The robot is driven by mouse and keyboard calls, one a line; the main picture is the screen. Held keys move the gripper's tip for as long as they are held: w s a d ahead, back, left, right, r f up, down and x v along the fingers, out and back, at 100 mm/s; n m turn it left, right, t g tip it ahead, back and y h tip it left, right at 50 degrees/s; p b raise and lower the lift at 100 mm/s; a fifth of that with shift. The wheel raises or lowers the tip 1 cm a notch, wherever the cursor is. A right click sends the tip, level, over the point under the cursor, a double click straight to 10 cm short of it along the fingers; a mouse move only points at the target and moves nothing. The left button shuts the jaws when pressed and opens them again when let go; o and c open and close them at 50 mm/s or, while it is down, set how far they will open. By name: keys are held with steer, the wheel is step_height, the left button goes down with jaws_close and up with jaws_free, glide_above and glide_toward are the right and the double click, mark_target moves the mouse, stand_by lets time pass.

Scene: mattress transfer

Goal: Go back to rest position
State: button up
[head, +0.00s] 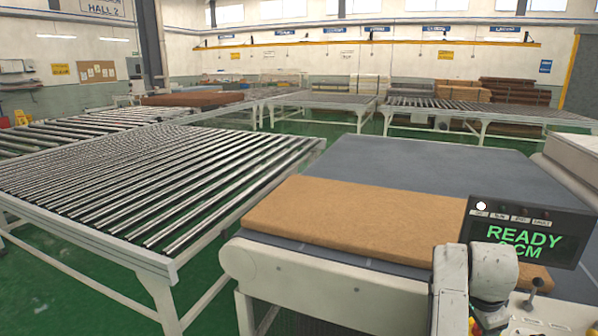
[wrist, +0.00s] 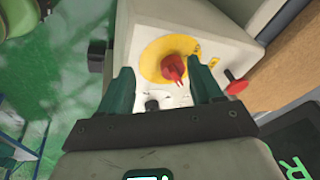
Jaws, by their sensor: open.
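My gripper (wrist: 164,72) shows in the wrist view with its two dark green fingers apart and nothing between them gripped. It points at a light control box (wrist: 135,42) that carries a red knob (wrist: 173,68) on a yellow disc. The knob appears between the fingers; I cannot tell how far it is from them. A small black stub (wrist: 152,103) shows near the knob. In the head view my arm stands at the lower right, and the gripper is not clearly visible there.
A brown mattress (head: 350,215) lies on a grey belt table (head: 400,155). A display (head: 530,232) reading READY stands right. A black-knobbed lever (head: 536,286) is below it. A roller conveyor (head: 130,257) stands left. A second red knob (wrist: 236,87) is on the box's side. Green floor shows between tables.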

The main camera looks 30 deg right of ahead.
steer(key=s+a+f+n+t+y, duration=0.1)
steer(key=s+a+f+n, duration=0.15)
steer(key=a+n, duration=0.6)
steer(key=s+a+f+n+t+y, duration=0.1)
steer(key=a+f+n+t, duration=0.15)
steer(key=a+n, duration=0.65)
steer(key=s+a+f+n+t+y, duration=0.1)
steer(key=s+a+f+n, duration=0.2)
steer(key=a, duration=1)
steer(key=s+f+n+g, duration=0.1)
steer(key=s+f+g, duration=0.3)
steer(key=s, duration=0.6)
step_height(320, 180, down, 2)
steer(key=shift+d+f, duration=0.1)
steer(key=shift+d, duration=0.2)
steer(key=shift+s, duration=0.1)
